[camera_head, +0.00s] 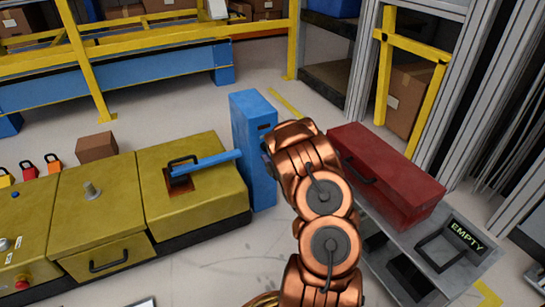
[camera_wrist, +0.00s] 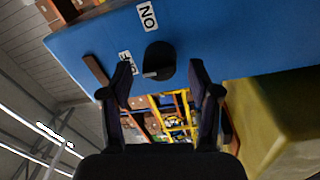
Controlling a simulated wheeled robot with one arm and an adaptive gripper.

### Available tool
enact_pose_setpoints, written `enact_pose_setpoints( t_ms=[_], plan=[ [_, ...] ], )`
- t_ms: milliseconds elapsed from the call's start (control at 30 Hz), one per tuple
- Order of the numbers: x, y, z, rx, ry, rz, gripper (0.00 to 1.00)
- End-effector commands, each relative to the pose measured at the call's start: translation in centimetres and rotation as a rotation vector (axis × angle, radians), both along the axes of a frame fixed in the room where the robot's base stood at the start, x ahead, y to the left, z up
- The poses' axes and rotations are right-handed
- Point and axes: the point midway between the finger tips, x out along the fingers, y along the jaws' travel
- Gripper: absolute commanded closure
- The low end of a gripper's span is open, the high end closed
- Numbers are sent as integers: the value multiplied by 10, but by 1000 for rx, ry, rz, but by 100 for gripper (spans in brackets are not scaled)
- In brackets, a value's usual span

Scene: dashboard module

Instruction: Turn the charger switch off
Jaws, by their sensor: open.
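The charger is a tall blue cabinet (camera_head: 253,150) in the middle of the head view. In the wrist view its blue face (camera_wrist: 210,40) carries a round black switch knob (camera_wrist: 159,60) with a small pale mark at its lower left. An "ON" label (camera_wrist: 147,17) is above the knob, and a partly covered "OFF" label (camera_wrist: 126,62) is to its left. My gripper (camera_wrist: 162,72) is open, with one finger on each side of the knob in the picture. I cannot tell whether they touch it. In the head view my copper arm hides the gripper and switch.
Yellow boxes (camera_head: 192,190) with a blue lever (camera_head: 205,163) stand left of the cabinet. A red case (camera_head: 388,172) sits on a grey stand at right, near an "EMPTY" display (camera_head: 467,237). Open floor (camera_head: 180,100) lies behind the yellow boxes.

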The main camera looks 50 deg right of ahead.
Motion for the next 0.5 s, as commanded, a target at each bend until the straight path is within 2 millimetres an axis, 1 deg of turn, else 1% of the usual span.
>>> enact_pose_setpoints(
  t_ms=[133,267,500],
  plan=[
    [-11,3,-2,2,4,-2,38],
    [-26,8,-1,0,2,-3,38],
    [-63,20,-4,1,4,-3,38]
  ],
)
